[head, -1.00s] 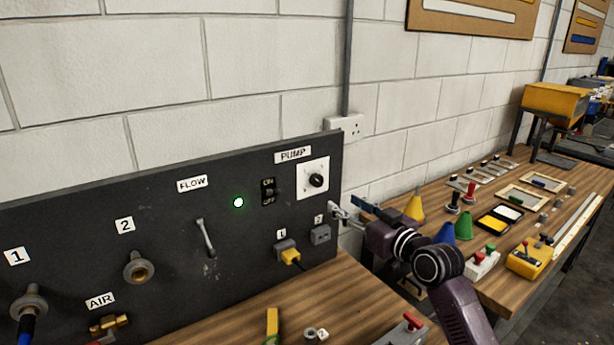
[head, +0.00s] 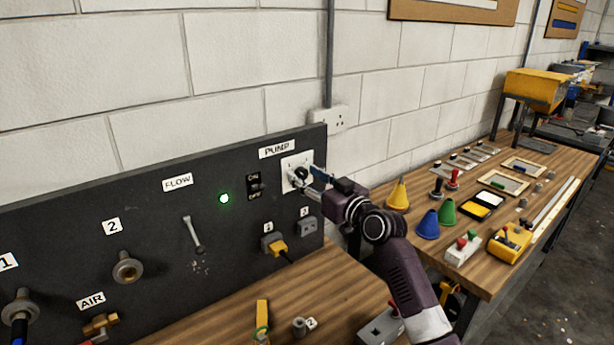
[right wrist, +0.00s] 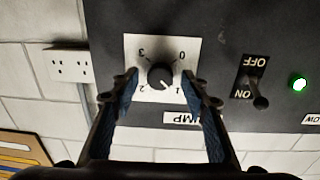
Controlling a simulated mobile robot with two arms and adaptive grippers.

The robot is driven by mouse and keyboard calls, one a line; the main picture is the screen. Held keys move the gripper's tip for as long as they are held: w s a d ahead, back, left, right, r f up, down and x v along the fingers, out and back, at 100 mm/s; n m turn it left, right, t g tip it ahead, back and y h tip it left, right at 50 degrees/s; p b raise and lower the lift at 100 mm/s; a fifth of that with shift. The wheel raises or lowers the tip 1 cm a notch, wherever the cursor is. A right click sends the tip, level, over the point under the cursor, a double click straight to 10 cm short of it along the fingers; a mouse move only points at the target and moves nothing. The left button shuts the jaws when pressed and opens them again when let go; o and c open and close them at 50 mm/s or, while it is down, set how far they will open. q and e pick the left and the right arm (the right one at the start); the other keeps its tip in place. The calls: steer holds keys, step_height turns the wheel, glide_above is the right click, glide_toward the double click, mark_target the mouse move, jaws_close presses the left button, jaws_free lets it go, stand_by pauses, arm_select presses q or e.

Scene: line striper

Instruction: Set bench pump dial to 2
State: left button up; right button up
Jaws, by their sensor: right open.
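The pump dial is a black round knob (right wrist: 160,74) on a white square plate (right wrist: 160,42) marked 0, 1, 2 and 3. The right wrist view shows it upside down. A pale mark on the knob seems to point toward the 1. In the head view the plate (head: 289,162) is under the PUMP label, partly hidden by my right gripper (head: 306,179). In the right wrist view, my right gripper (right wrist: 159,82) is open, with one fingertip on each side of the knob and visible gaps between. Whether the tips reach knob depth is unclear. My left gripper is not in view.
An ON/OFF switch (head: 254,187) and a lit green lamp (head: 224,198) are left of the dial. Sockets with a yellow plug (head: 278,247) lie below. Coloured cones (head: 428,224) and tools crowd the right bench.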

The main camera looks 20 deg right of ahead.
steer(key=c, duration=0.4)
jaws_close()
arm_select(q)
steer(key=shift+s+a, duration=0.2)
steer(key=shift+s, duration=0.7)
arm_select(e)
steer(key=shift+m, duration=0.3)
steer(key=m+p, duration=0.1)
steer(key=m, duration=0.2)
steer(key=shift+m+p, duration=0.3)
steer(key=shift+p, duration=0.05)
steer(key=m+p, duration=0.1)
steer(key=m, duration=0.3)
steer(key=shift+r+p, duration=0.1)
steer(key=shift+p, duration=0.3)
steer(key=m+p, duration=0.2)
steer(key=m, duration=0.3)
steer(key=shift+d+m+g, duration=0.1)
steer(key=shift+m+g, duration=0.2)
arm_select(q)
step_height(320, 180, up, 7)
steer(key=p, duration=0.1)
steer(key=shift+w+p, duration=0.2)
steer(key=shift+p, duration=0.2)
arm_select(e)
steer(key=shift+m, duration=1.8)
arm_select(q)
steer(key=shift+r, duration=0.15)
